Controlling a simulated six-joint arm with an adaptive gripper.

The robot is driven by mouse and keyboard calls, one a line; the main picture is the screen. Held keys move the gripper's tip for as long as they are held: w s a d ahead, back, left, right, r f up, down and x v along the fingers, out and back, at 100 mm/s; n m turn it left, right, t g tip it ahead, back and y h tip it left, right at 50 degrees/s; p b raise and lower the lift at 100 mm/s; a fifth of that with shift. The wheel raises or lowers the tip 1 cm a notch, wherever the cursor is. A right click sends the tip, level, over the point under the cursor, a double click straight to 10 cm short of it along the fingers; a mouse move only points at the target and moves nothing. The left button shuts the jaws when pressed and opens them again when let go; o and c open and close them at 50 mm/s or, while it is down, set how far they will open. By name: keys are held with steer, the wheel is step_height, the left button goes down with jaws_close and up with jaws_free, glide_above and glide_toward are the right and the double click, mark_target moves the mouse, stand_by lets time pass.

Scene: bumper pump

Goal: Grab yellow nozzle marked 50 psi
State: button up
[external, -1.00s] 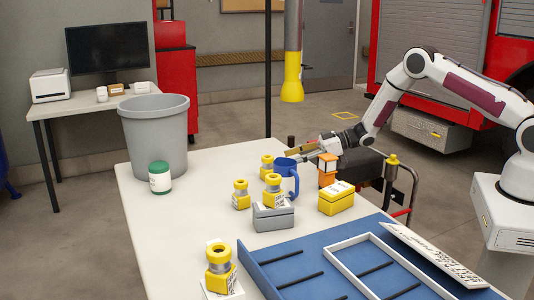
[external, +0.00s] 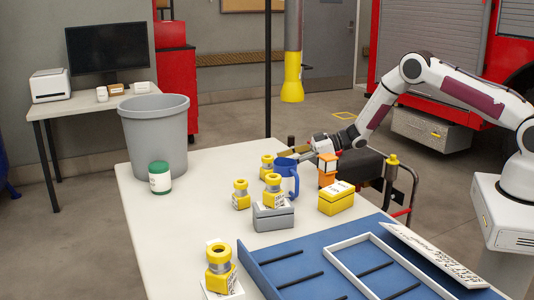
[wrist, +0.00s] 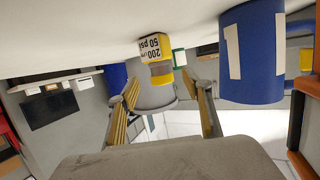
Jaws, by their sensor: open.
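The yellow nozzle (wrist: 157,52), with a white label reading 200 and 50 psi, appears upside down in the wrist view. It lies between and just beyond my gripper's fingertips. In the external view, a yellow nozzle (external: 267,167) stands on the table behind the blue mug and appears to be the same one. My gripper (wrist: 163,88) is open, with nothing between its fingers. In the external view my gripper (external: 283,152) reaches in from the right at the table's far edge, close to that nozzle.
The blue mug (external: 288,182) stands right beside the nozzle; it also shows in the wrist view (wrist: 252,55). Other yellow nozzles (external: 241,196) stand nearby, one on a grey box (external: 272,218).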

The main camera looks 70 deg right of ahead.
mark_target(272, 161)
steer(key=shift+r+x, duration=0.1)
steer(key=shift+x, duration=0.55)
steer(key=shift+r+x, duration=0.15)
steer(key=shift+x, duration=1.8)
steer(key=shift+r, duration=0.1)
steer(key=c, duration=1.4)
